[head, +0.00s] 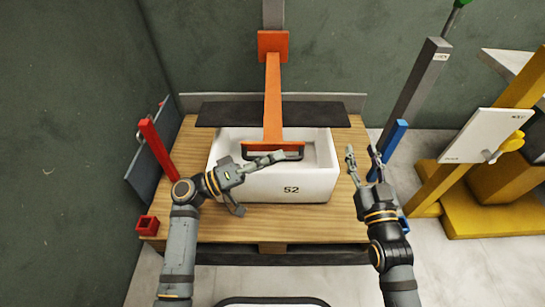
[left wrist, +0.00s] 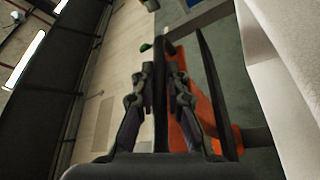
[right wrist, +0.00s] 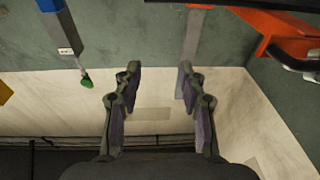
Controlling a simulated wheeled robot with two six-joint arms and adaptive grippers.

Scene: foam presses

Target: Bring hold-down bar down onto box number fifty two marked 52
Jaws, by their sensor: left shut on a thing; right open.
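The white box (head: 262,185) marked 52 sits on the wooden pallet, its number facing me. The orange hold-down bar (head: 273,95) comes forward from a rear post, its front end over the box top; I cannot tell whether it touches the box. A dark handle (head: 255,154) is at its front end. My left gripper (head: 278,157) is shut on this handle; the left wrist view shows the fingers on a dark bar (left wrist: 161,95) with orange behind. My right gripper (head: 363,155) is open and empty, right of the box; its spread fingers (right wrist: 157,78) show in the right wrist view.
A blue post (head: 392,140) stands right of my right gripper. A yellow stand with a white panel (head: 487,135) is further right. A dark plate (head: 225,113) lies behind the box.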

